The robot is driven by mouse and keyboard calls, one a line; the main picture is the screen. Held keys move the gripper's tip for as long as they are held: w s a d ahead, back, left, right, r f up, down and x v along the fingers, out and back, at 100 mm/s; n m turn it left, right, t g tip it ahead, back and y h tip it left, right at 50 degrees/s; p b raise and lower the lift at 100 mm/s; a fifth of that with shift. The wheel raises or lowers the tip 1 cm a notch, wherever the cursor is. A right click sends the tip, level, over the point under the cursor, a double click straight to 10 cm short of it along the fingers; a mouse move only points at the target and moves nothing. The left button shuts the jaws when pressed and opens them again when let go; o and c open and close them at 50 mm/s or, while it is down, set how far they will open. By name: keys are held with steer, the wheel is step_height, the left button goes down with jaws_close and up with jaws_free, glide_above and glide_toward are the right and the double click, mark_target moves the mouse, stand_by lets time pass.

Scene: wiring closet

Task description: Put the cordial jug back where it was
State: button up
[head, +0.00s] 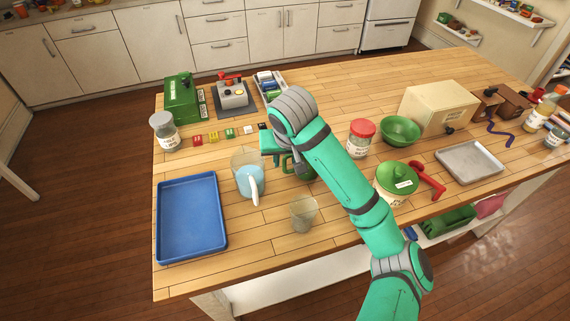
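A clear jug (247,175) with pale blue liquid and a white handle stands upright on the wooden worktop, just right of the blue tray; I take it for the cordial jug. My gripper (270,146) is at the jug's far right side, above the worktop. My own arm and wrist hide most of it, so I cannot see whether its fingers are open or touch anything. A green object (298,168), partly hidden by my arm, stands close to the right of the jug.
An empty blue tray (190,250) lies at the left. A clear cup (303,212) stands near the front edge. Small coloured blocks (230,133), a lidded jar (163,130) and a green box (182,100) are behind.

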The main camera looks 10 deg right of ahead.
steer(key=v, duration=0.5)
steer(key=shift+r, duration=0.15)
